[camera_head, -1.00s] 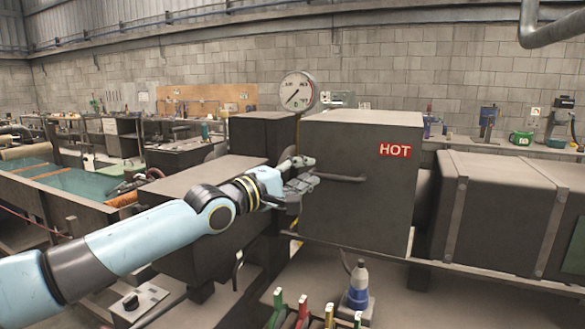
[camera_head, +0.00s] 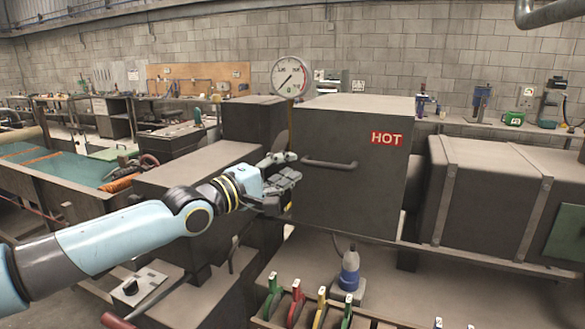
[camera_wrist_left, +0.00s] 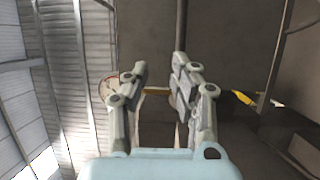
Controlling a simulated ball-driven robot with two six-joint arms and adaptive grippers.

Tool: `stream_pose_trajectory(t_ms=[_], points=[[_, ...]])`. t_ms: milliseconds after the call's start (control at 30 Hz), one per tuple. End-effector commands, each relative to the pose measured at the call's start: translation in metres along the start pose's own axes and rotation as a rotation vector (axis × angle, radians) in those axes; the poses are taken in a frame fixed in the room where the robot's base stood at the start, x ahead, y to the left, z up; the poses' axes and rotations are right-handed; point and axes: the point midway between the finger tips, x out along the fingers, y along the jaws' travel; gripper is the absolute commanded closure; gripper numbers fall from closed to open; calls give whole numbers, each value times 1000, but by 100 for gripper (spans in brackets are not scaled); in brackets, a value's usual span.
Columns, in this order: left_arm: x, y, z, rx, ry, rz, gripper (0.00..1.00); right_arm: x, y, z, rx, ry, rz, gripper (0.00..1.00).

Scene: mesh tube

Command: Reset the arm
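My left gripper (camera_head: 286,171) is in front of the dark box marked HOT (camera_head: 350,150), at its left edge. It is just left of the box's curved handle (camera_head: 330,164) and apart from it. In the left wrist view my left gripper (camera_wrist_left: 160,75) has its two fingers spread with a gap and nothing between them. The light blue left arm comes in from the lower left. My right gripper is in neither view.
A pressure gauge (camera_head: 290,77) stands behind the box. A blue-grey bottle-like tool (camera_head: 349,270) and several coloured-handled tools (camera_head: 297,300) are below. A strapped dark casing (camera_head: 490,195) is at right. A bench with a green top (camera_head: 50,170) is at left.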

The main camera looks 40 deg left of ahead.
Motion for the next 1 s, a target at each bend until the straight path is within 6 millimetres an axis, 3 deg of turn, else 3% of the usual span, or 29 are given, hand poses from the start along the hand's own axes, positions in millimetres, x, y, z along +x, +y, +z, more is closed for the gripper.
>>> stream_pose_trajectory(t_ms=[267, 367, 433, 533, 600, 700, 1000], points=[[0, -1, 2, 5, -1, -5, 75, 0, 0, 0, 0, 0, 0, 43], [-6, -14, 16, 67, -16, -62, 75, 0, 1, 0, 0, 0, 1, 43], [-18, -35, 39, 174, -46, -155, 75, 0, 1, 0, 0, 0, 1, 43], [-51, -72, 84, 420, -136, -349, 75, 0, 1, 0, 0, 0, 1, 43], [-84, -95, 112, 621, -230, -494, 75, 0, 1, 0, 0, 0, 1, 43], [-128, -114, 135, 851, -365, -657, 75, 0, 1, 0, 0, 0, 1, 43], [-232, -126, 159, 1210, -713, -947, 75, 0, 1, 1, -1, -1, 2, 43]])
